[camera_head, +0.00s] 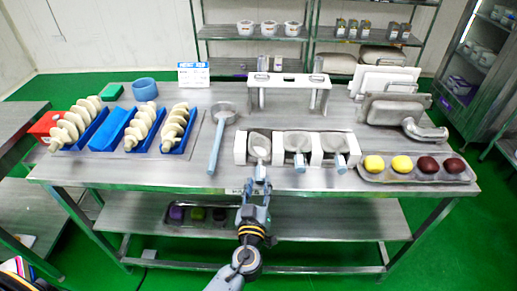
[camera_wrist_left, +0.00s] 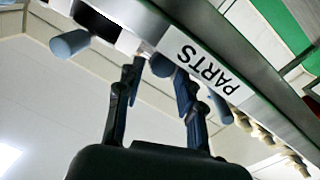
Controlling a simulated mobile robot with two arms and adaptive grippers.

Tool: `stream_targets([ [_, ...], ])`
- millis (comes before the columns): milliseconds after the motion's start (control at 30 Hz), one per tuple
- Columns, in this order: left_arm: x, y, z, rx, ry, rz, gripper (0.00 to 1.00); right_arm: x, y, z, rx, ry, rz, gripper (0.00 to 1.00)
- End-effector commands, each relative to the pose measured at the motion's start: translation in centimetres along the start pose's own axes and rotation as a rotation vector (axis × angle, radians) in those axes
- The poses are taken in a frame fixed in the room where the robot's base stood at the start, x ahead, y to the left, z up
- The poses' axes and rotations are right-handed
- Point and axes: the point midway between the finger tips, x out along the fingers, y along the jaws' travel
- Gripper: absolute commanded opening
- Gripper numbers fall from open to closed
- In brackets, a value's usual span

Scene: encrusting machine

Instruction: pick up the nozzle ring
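No part is labelled as the nozzle ring, so I cannot tell which it is. Candidates are grey ring-like parts with blue handles in a white holder: a left one (camera_head: 259,145), a middle one (camera_head: 298,143) and a right one (camera_head: 335,144). A loose ring with a long handle (camera_head: 223,112) lies left of them. My left gripper (camera_head: 258,186) is at the table's front edge, below the left part. In the wrist view its fingers (camera_wrist_left: 158,75) are apart, with a blue handle end (camera_wrist_left: 160,65) at the tips; contact is unclear. My right gripper is not in view.
A PARTS label (camera_wrist_left: 208,72) is on the table edge beside the gripper. Blue trays of pale pieces (camera_head: 103,133) stand left. A tray of yellow and brown balls (camera_head: 374,178) stands right. A white stand (camera_head: 290,78) is behind the holder. A lower shelf (camera_head: 310,220) runs beneath.

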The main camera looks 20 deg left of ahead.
Motion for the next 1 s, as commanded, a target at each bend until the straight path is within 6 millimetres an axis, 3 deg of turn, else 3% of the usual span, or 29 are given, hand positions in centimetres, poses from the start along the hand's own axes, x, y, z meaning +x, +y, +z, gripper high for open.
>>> stream_targets([
  [33,0.8,0.1,-0.6,0.003,0.0,0.0,0.37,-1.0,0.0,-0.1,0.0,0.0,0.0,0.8],
  [200,2.5,0.0,-0.2,0.001,0.0,0.0,0.37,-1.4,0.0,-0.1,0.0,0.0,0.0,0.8],
  [467,2.7,-0.1,0.0,0.0,0.0,0.0,0.37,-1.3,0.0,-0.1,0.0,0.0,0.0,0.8],
  [600,2.6,-0.1,0.0,0.0,0.0,0.0,0.09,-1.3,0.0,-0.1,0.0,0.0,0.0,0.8],
  [667,2.6,-0.1,0.0,0.0,0.0,0.0,0.0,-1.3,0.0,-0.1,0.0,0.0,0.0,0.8],
  [1000,2.7,0.2,-0.8,-0.002,0.002,0.0,0.0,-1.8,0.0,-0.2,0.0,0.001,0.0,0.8],
])
